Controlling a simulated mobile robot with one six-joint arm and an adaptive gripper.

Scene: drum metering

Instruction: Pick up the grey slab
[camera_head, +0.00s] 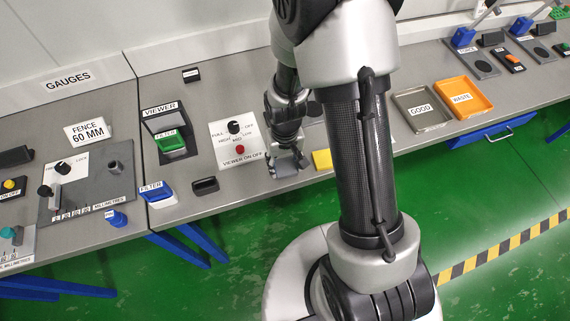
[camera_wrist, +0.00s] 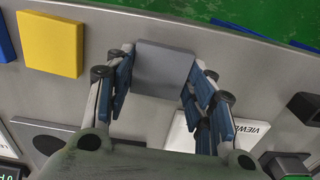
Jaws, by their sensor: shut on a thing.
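The grey slab (camera_wrist: 164,68) is a flat, square-cornered piece between the two blue-padded fingers of my gripper (camera_wrist: 158,85) in the wrist view. Both pads lie against its sides. In the head view my gripper (camera_head: 287,163) is low over the bench near its front edge, with the slab (camera_head: 285,169) partly covered by the fingers. I cannot tell whether the slab touches the bench top or is just above it.
A yellow slab (camera_wrist: 50,43) lies beside the grey one on the bench (camera_head: 330,125). A viewer switch panel (camera_head: 237,143) and a black block (camera_head: 205,185) are to the left. The GOOD tray (camera_head: 421,109) and orange WASTE tray (camera_head: 463,97) stand to the right.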

